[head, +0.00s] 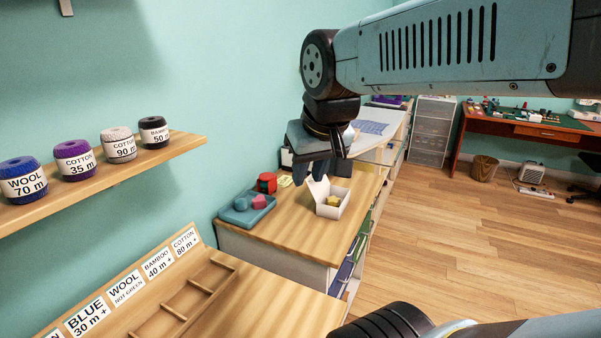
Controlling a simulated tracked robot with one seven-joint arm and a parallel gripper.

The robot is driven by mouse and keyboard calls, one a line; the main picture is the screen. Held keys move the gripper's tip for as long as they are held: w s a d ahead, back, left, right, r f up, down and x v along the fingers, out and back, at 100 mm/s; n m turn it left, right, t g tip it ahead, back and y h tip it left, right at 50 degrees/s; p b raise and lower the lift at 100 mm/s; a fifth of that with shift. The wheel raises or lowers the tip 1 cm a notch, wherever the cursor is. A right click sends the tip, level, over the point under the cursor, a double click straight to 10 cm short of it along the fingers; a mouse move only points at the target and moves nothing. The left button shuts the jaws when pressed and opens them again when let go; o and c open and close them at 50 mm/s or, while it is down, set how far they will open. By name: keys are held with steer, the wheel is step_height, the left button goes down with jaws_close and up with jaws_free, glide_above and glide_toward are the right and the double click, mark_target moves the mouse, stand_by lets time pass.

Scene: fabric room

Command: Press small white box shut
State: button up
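The small white box (331,209) stands on the wooden counter with its lid raised at the back left. A small yellow object (333,201) shows inside it. My gripper (311,170) hangs above and slightly left of the box in the picture, pointing down. Its two dark fingers look apart, with nothing visible between them. The gripper appears clear of the box, though the exact height gap is hard to judge.
Left of the box is a blue-grey tray (236,218) with teal and pink items, and a red-and-dark object (267,183). A shelf (165,155) holds labelled yarn balls. A wooden divider rack (185,315) is nearer. Bare counter (285,237) lies in front of the box.

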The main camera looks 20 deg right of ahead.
steer(key=w+d+r+m+g+h, duration=0.1)
steer(key=w+d+r+m+g, duration=0.15)
steer(key=w, duration=1.05)
steer(key=w+d+r+m+g+h, duration=0.2)
steer(key=w+d, duration=0.2)
steer(key=w, duration=1)
steer(key=w+d+f+m+g, duration=0.1)
steer(key=w+d+f, duration=0.2)
steer(key=w, duration=0.4)
steer(key=w+d+f+m+g, duration=0.1)
steer(key=w+d+f+g, duration=0.1)
steer(key=w+d+f, duration=0.3)
steer(key=w+d+f+m+g, duration=0.25)
steer(key=w+d+f, duration=0.35)
steer(key=w+f, duration=0.35)
steer(key=shift+m+t, duration=0.3)
steer(key=x, duration=1.3)
steer(key=shift+s+d+f, duration=0.1)
steer(key=shift+s+f, duration=0.05)
jaws_close()
